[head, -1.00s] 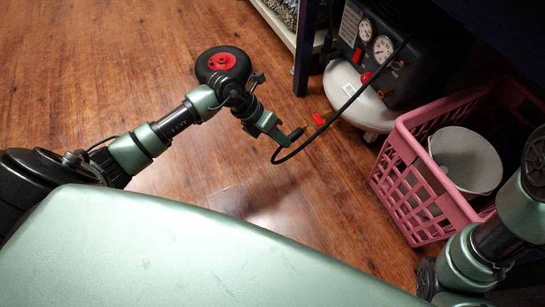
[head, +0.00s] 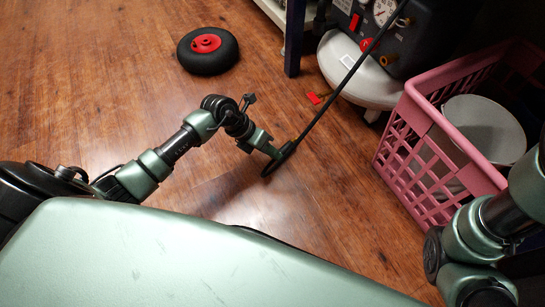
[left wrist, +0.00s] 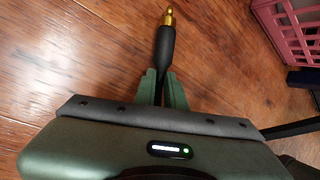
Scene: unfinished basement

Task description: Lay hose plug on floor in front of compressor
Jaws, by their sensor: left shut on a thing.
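The hose plug (left wrist: 166,42), a black sleeve with a brass tip, is held between the green fingers of my left gripper (left wrist: 163,88) in the left wrist view. In the head view my left gripper (head: 277,150) is shut on the plug end, over the floor in front of the compressor (head: 408,42). Its height above the floor is hard to tell. The black hose (head: 335,92) runs from the gripper up to the compressor. The plug's tip is hard to make out in the head view. My right gripper is not visible; only arm links show at the right.
A pink basket (head: 392,160) holding a white bucket (head: 487,128) stands right of the compressor. A black wheel with a red hub (head: 206,44) lies at the upper left. A small red piece (head: 314,98) is near the white tank (head: 357,78). The wooden floor between is clear.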

